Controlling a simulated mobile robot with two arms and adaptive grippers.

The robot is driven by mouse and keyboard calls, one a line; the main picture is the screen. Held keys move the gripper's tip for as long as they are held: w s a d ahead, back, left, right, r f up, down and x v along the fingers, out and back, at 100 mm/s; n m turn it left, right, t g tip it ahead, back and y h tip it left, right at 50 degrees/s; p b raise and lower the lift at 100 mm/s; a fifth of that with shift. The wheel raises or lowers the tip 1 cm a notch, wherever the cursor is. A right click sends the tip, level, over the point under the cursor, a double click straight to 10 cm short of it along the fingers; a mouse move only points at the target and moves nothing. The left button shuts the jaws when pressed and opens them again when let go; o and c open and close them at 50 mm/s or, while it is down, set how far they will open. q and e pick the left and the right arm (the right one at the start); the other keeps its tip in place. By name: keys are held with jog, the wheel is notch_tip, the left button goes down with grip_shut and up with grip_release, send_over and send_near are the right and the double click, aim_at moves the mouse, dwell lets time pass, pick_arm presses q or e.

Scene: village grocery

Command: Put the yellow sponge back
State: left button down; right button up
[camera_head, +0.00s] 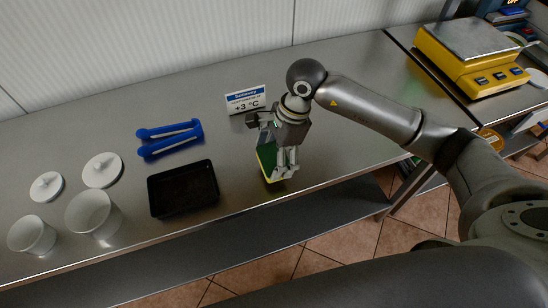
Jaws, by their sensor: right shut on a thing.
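The yellow sponge (266,160) has a green top face and a yellow edge. It is at the counter's front part, to the right of the black tray (183,207). My right gripper (284,170) comes down over the sponge and is shut on it. The fingers and wrist hide part of the sponge. I cannot tell whether the sponge touches the counter. My left gripper is not in view.
A +3 °C sign (246,100) stands close behind my right gripper. Blue tongs (169,138), white lids (102,170) and white pots (93,214) are on the left. A yellow scale (470,57) stands far right. The steel counter (340,140) is clear right of the gripper.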

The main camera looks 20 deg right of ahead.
aim_at(274, 162)
jog(key=shift+w+f, duration=0.25)
jog(key=shift+f, duration=0.1)
notch_tip(274, 162, down, 2)
jog(key=shift+f+p, duration=0.1)
jog(key=shift+p, duration=0.8)
jog(key=shift+f, duration=0.45)
jog(key=shift+f, duration=0.15)
jog(key=o, duration=0.9)
